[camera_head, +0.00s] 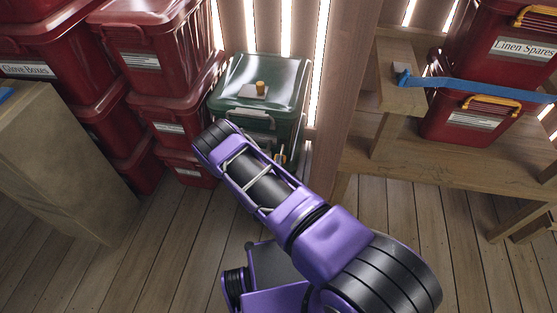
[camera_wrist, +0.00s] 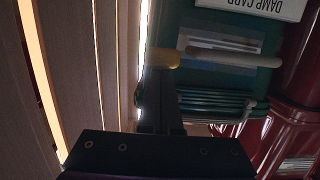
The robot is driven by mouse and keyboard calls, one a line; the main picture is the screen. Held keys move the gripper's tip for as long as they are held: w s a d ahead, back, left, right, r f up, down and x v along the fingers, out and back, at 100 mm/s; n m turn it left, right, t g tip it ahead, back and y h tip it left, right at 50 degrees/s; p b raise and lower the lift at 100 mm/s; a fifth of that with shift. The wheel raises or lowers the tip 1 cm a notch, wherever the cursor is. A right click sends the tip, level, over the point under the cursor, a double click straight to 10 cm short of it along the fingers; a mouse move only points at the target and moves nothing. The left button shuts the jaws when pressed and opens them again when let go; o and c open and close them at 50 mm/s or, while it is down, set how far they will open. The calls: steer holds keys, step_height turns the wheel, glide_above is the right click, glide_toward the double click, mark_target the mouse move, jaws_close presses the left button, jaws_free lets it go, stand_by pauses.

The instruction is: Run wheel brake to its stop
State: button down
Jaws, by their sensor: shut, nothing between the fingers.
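The green lidded bin (camera_head: 258,92) stands against the plank wall in the head view, and part of its green side shows in the wrist view (camera_wrist: 225,80). A small yellow piece (camera_head: 280,157) shows low at its right corner, beside my arm. In the wrist view a tan-yellow tab (camera_wrist: 163,58) with a pale bar (camera_wrist: 247,61) lies by the fingertips; I cannot tell for sure whether this is the wheel brake. My gripper (camera_wrist: 158,75) is shut and empty, its tips at or very near the tab; contact is unclear. In the head view my arm hides the gripper.
Stacked red bins (camera_head: 150,60) stand close on the left of the green bin. A wooden post (camera_head: 340,90) is on its right, then a workbench (camera_head: 440,150) bearing red bins with a blue strap (camera_head: 475,87).

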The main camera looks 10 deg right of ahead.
steer(key=shift+f, duration=2)
steer(key=shift+r, duration=0.1)
